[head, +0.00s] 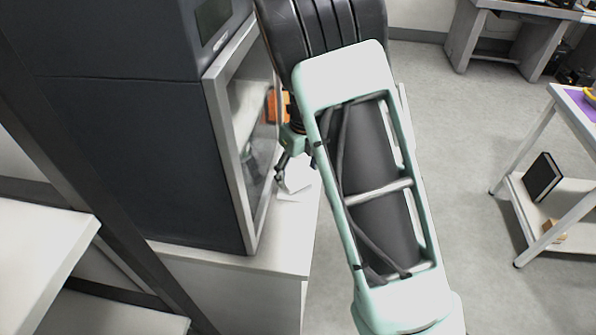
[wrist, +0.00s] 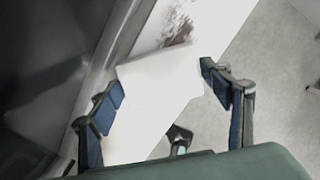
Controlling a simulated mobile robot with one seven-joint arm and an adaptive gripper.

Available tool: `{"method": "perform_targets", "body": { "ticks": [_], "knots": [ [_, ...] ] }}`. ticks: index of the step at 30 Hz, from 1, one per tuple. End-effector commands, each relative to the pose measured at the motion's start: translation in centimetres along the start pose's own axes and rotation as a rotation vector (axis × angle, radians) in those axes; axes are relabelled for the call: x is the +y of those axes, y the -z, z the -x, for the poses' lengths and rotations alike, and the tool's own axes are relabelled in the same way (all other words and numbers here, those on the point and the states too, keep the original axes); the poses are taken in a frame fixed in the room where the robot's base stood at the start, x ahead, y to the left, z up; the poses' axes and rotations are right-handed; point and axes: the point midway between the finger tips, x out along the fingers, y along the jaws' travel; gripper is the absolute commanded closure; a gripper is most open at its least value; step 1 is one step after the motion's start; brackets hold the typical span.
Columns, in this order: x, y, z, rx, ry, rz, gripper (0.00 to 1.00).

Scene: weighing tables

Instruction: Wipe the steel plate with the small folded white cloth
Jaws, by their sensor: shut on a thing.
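The small folded white cloth (wrist: 160,82) is between the two fingers of my gripper (wrist: 160,90) in the wrist view. My gripper is shut on it, with the cloth reaching from finger to finger. In the head view the cloth (head: 298,177) is a white patch beside my gripper (head: 283,177), low over the cabinet top. Just beyond the cloth's far edge, a dark reddish-brown smear (wrist: 178,24) shows on a pale surface. I cannot make out the steel plate's outline; the cloth hides part of what lies under it, and my arm blocks much of the head view.
A large dark machine with a glass-fronted door (head: 250,130) stands close on the left of my gripper. The white cabinet top (head: 285,245) is narrow, with floor to its right. A white table (head: 40,245) is at left; a shelved table (head: 575,195) stands at right.

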Motion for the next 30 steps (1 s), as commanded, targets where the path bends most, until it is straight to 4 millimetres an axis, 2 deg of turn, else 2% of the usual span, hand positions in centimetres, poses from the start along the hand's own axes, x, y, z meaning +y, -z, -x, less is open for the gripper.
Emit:
{"method": "perform_targets", "body": {
  "ticks": [14, 30],
  "knots": [
    [0.0, 0.0, 0.0, 0.000, 0.000, 0.000, 0.48],
    [0.0, 0.1, -1.1, 0.000, -0.001, 0.000, 0.48]
  ]
}}
